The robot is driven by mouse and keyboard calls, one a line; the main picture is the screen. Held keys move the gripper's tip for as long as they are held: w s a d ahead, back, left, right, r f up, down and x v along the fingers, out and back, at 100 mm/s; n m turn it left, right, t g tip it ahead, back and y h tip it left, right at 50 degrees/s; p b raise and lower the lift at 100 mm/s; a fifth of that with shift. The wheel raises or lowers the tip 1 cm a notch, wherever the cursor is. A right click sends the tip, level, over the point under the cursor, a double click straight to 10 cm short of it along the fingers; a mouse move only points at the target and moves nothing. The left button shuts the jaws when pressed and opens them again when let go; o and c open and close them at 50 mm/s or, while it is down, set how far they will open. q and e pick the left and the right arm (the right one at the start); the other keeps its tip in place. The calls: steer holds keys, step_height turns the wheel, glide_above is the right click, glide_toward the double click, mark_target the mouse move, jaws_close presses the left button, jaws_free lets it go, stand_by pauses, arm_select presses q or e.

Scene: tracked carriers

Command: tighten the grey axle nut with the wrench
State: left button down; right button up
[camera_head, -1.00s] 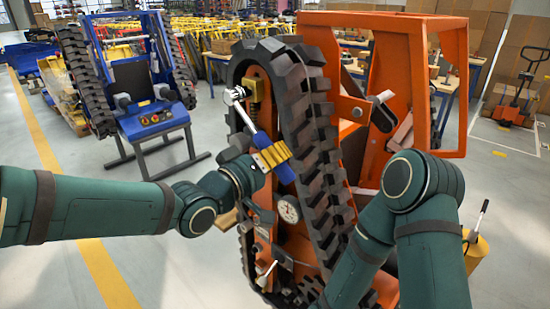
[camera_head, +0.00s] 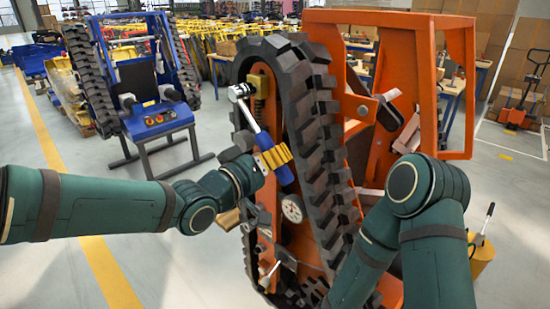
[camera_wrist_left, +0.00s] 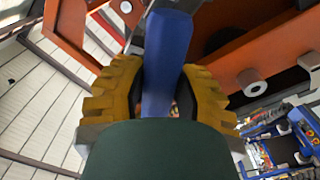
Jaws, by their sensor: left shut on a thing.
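The wrench has a silver head (camera_head: 240,92) and a blue handle (camera_head: 265,140). It slants down to the right in front of the orange carrier's track. My left gripper (camera_head: 273,157), with yellow ribbed fingers, is shut on the blue handle below the head. In the left wrist view the blue handle (camera_wrist_left: 168,60) runs between the two yellow fingers. The head sits at the upper left of the track unit, beside a brass-coloured block. The grey axle nut cannot be made out; the wrench head may hide it. My right arm comes in at the lower right, but its gripper is out of view.
The black rubber track (camera_head: 318,140) stands close behind and right of the wrench. The orange frame (camera_head: 400,22) rises to the right. A blue carrier (camera_head: 155,110) stands back left. The floor between is clear.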

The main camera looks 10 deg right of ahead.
arm_select(q)
steer(key=shift+s+r, duration=0.1)
steer(key=shift+r, duration=0.1)
steer(key=shift+s+d+r, duration=0.1)
steer(key=shift+s+p, duration=0.1)
steer(key=shift+p, duration=0.2)
steer(key=shift+p+v, duration=0.6)
steer(key=shift+v, duration=1.15)
steer(key=shift+r, duration=0.1)
